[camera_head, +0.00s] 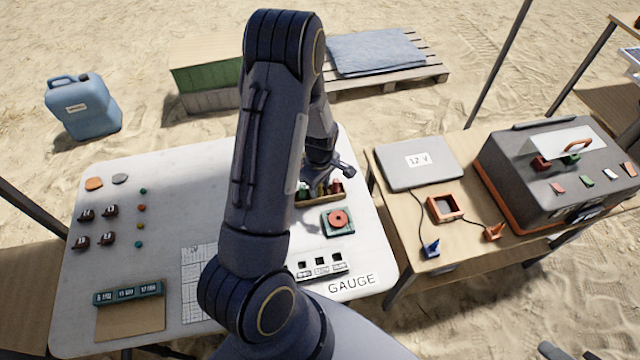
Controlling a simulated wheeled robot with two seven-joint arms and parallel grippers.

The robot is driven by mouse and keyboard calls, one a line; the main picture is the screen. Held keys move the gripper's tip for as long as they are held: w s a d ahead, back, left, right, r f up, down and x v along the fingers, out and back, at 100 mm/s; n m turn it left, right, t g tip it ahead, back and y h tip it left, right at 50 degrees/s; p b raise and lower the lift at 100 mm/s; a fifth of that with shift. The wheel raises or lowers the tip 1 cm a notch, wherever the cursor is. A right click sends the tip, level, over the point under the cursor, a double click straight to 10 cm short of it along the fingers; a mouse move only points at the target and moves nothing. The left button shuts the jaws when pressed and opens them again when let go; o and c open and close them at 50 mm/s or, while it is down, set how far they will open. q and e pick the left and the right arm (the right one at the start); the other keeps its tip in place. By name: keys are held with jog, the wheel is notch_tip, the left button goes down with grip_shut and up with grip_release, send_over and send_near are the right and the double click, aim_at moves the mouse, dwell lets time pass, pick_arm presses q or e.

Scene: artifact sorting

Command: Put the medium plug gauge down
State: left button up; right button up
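Several small pieces with green, yellow and red parts (337,187) stand in the tray. I cannot tell which of them, if any, is the medium plug gauge. A white holder with three dark square openings (320,263) lies near the "GAUGE" label.
A green block with a red ring (338,221) sits before the tray. Dark small pieces (107,238) and coloured dots are at left, near a dark display strip (128,293). A side table at right holds a laptop-like case (419,163) and a large grey case (545,165).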

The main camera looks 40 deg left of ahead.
pick_arm(q)
jog(key=shift+r+p, duration=0.3)
notch_tip(320, 180, up, 11)
jog(key=b, duration=0.1)
jog(key=s+d+r+m+t+h, duration=0.3)
jog(key=s+d+r+m+t, duration=0.2)
jog(key=s+d+r+m, duration=0.9)
jog(key=s+r+m, duration=0.1)
jog(key=s, duration=0.3)
jog(key=shift+r+m+t+h, duration=0.15)
jog(key=shift+m+t+h, duration=0.15)
jog(key=shift+m+h, duration=0.1)
dwell(0.5)
